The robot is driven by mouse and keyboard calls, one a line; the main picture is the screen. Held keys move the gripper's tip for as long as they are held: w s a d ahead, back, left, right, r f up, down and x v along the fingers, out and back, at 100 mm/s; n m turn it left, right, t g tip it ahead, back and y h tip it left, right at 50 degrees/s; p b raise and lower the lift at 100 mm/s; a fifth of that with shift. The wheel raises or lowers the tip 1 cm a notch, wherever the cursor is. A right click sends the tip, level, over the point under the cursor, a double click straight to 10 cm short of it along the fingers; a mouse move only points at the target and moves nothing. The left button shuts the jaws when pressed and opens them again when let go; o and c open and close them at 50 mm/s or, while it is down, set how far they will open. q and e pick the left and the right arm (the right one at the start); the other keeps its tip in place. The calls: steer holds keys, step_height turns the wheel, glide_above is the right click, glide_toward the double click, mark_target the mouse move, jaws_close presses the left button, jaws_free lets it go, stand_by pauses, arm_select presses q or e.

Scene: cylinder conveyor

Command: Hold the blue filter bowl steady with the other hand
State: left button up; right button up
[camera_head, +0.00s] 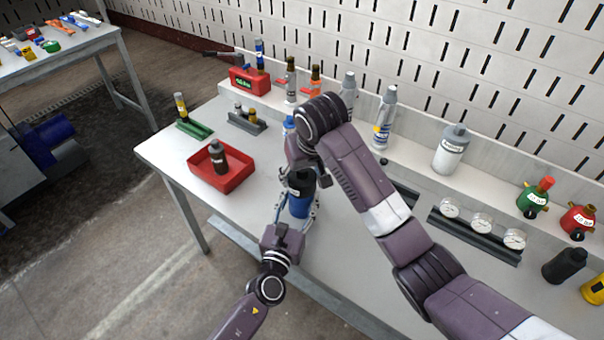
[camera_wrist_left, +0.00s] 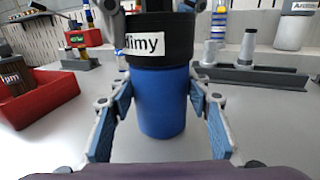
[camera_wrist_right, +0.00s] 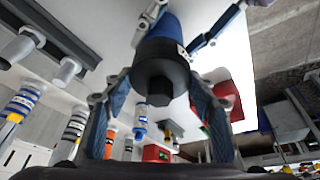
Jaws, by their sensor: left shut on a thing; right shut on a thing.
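The blue filter bowl (camera_head: 299,206) stands upright on the grey workbench, with a black cap (camera_head: 301,180) on top. In the left wrist view the bowl (camera_wrist_left: 162,100) is between the fingers of my left gripper (camera_wrist_left: 160,92), which is shut on it from the near side. The cap (camera_wrist_left: 158,36) bears a white label there. My right gripper (camera_wrist_right: 160,90) comes from above and is shut on the cap (camera_wrist_right: 160,78). My right arm hides part of the cap and right fingers in the head view.
A red tray (camera_head: 240,178) holding a dark bottle (camera_head: 218,157) lies to the left. A gauge rack (camera_head: 475,236) is on the right. The bench's front edge is close to the bowl.

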steer(key=shift+s+a+m, duration=0.1)
steer(key=shift+a+m, duration=0.05)
steer(key=shift+m, duration=0.35)
steer(key=m+h, duration=0.1)
steer(key=m, duration=0.2)
steer(key=shift+a+h, duration=0.15)
steer(key=shift+h, duration=0.15)
steer(key=shift+m+h, duration=0.5)
steer(key=shift+m, duration=1)
